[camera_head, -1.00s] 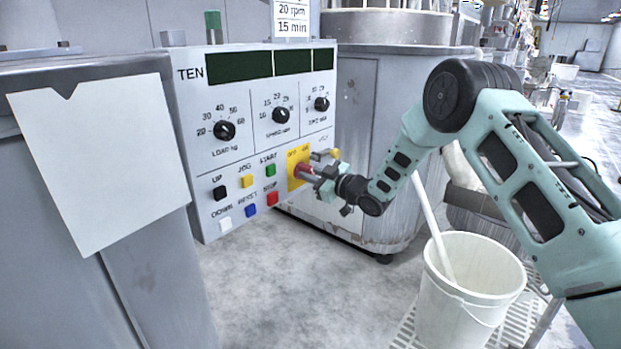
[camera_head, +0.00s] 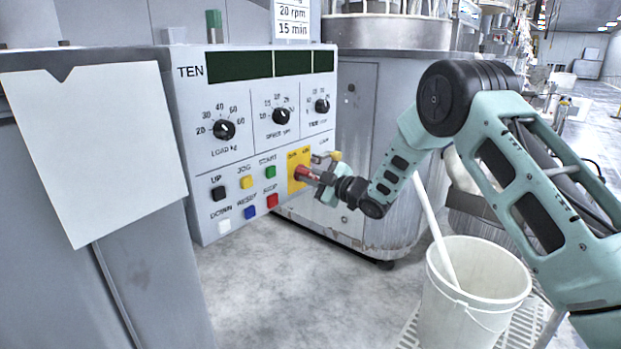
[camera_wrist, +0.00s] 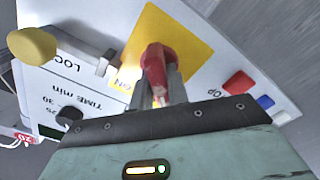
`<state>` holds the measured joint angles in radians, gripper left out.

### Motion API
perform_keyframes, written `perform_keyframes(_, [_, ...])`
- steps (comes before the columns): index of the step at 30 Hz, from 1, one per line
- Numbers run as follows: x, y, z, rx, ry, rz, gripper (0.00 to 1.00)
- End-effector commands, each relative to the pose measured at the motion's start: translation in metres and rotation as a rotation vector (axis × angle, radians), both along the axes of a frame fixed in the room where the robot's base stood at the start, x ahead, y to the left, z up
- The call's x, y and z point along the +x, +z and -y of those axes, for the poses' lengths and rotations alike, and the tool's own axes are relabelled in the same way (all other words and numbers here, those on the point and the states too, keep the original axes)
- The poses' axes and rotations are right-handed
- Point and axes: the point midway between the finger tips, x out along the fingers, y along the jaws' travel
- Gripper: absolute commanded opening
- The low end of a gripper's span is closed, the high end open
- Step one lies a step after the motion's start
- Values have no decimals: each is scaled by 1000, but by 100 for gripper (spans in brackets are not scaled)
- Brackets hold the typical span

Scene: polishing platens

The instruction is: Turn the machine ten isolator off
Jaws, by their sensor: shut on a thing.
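The machine ten control panel (camera_head: 255,105) is marked TEN and faces me. Its isolator is a red handle (camera_head: 303,174) on a yellow plate (camera_head: 293,160) at the panel's lower right. My gripper (camera_head: 318,178) reaches the handle from the right and is shut on it. In the wrist view the red handle (camera_wrist: 155,66) stands between my fingers (camera_wrist: 160,90) in front of the yellow plate (camera_wrist: 183,45).
A yellow-ended lever (camera_head: 334,156) sticks out just right of the yellow plate; it shows large in the wrist view (camera_wrist: 32,46). A red stop button (camera_head: 272,201) is at lower left of the isolator. A white bucket (camera_head: 440,320) with a stick stands at lower right.

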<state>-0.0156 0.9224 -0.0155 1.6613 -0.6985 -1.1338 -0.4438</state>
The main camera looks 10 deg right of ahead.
Motion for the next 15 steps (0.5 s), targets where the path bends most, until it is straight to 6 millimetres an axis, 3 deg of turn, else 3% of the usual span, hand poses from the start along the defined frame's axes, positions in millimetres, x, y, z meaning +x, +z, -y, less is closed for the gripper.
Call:
perform_keyframes(6, [-1,-1,1,-3,1,-2,0])
perform_keyframes(7, [-1,-1,1,-3,1,-2,22])
perform_keyframes(9, [-1,-1,1,-2,0,-2,38])
perform_keyframes(15, [0,-1,0,-1,0,-1,38])
